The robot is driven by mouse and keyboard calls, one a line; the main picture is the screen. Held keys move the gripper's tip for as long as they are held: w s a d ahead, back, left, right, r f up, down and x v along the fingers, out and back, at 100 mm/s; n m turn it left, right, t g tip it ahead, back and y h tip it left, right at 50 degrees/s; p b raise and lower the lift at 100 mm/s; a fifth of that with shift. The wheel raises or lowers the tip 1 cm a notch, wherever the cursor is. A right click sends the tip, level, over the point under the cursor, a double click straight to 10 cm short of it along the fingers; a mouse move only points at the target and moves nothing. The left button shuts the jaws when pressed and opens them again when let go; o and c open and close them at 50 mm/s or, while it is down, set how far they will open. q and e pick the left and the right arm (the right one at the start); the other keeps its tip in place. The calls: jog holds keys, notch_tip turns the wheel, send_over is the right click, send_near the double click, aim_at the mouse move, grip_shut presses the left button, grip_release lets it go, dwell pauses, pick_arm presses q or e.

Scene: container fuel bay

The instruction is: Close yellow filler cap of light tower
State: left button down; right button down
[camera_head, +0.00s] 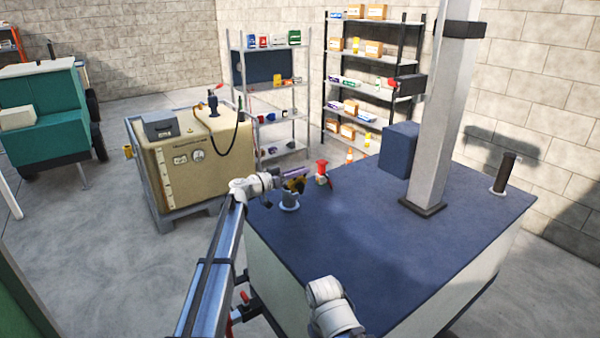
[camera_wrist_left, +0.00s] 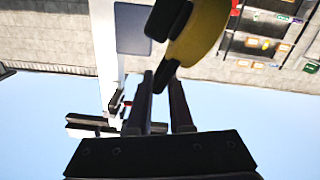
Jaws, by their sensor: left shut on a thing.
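The light tower (camera_head: 400,265) has a dark blue top, a pale body and a grey mast (camera_head: 447,110). The yellow filler cap (camera_head: 297,184) is at the left part of the top, just above the filler neck (camera_head: 289,201). The cap looks tilted; I cannot tell whether it touches the neck. My left gripper (camera_head: 288,175) is at the cap and shut on it. The left wrist view shows the yellow cap (camera_wrist_left: 207,32) with dark lugs, beyond the fingers (camera_wrist_left: 163,95). The exact contact is partly hidden. My right gripper is out of view.
A red-topped fitting (camera_head: 321,172) stands close right of the cap. A black exhaust pipe (camera_head: 504,172) rises at the top's far right. A beige fuel tank (camera_head: 197,155) stands left, and shelves (camera_head: 270,90) stand behind. The middle of the blue top is clear.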

pick_arm(q)
jog(key=shift+r+n, duration=0.1)
jog(key=shift+n, duration=0.2)
dwell(0.5)
